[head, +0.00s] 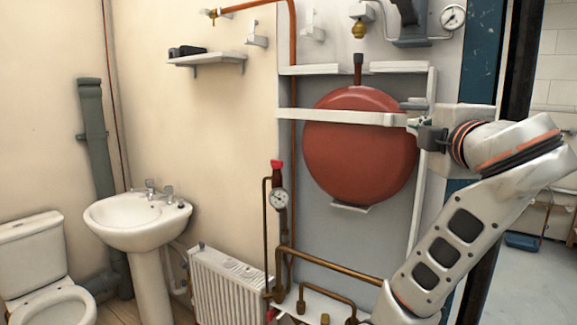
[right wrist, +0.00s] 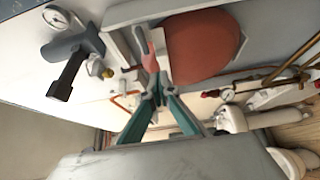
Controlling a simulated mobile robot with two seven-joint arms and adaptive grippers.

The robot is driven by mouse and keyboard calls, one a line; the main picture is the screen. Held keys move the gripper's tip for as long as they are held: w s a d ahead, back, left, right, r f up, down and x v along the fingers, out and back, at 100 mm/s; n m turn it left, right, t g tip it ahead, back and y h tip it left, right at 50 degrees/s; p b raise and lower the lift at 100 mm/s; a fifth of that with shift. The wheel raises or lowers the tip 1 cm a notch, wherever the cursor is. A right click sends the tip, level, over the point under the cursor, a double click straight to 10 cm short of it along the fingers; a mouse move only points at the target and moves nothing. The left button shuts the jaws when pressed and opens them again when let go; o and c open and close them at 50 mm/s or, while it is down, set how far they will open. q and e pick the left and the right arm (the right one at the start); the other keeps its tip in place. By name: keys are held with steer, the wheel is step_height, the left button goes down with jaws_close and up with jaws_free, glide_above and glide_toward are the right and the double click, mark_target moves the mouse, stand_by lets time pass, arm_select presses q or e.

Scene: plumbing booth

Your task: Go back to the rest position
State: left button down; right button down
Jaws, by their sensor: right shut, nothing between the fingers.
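My right arm comes in from the right in the head view. Its gripper (head: 412,124) is in front of the right side of the round red tank (head: 352,155), near the right end of the pale strap across it. In the right wrist view the teal fingers (right wrist: 153,84) are together and hold nothing. The red tank also shows in that view (right wrist: 205,45), beyond the fingertips. I cannot tell the exact gap between fingertips and tank. My left gripper is in neither view.
Brown pipes (head: 330,265) and a pressure gauge (head: 278,199) stand below and left of the tank. A wall gauge (head: 453,17) is above right. A radiator (head: 230,285), sink (head: 138,218) and toilet (head: 40,265) are left. A small shelf (head: 207,60) juts from the wall.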

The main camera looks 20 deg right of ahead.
steer(key=s+d+f+n+g+h, duration=0.4)
steer(key=s+d+f+g+h, duration=0.5)
steer(key=d+g+h, duration=0.4)
steer(key=w+a+f+n+t+y+p, duration=0.1)
steer(key=w+a+f+n+t, duration=0.2)
steer(key=a+n+t, duration=0.75)
steer(key=w+a+f+n+t+p, duration=0.1)
steer(key=w+a+f+n+t, duration=0.45)
steer(key=n, duration=0.85)
steer(key=w+a+f+n+t+y, duration=0.1)
steer(key=a+f+n+t+y, duration=0.1)
steer(key=a+f+n+y, duration=0.6)
steer(key=a+f+n+t+y, duration=0.1)
steer(key=a+f+n+y, duration=0.4)
steer(key=f+n+y, duration=0.55)
steer(key=s+a+f+n+g+y, duration=0.25)
steer(key=f+n, duration=0.25)
steer(key=f, duration=0.5)
steer(key=s+a+f+n+g+y, duration=0.1)
steer(key=s+a+f+n+g, duration=0.25)
steer(key=f+n, duration=0.4)
steer(key=s+f+n+g, duration=0.1)
steer(key=s+f+g, duration=0.2)
steer(key=s+f, duration=0.3)
steer(key=s+f+n+g+h, duration=0.1)
steer(key=s+f+n+g, duration=0.1)
steer(key=s+f, duration=0.5)
step_height(320, 180, down, 5)
steer(key=shift+s+a+g, duration=0.15)
steer(key=shift+g, duration=0.55)
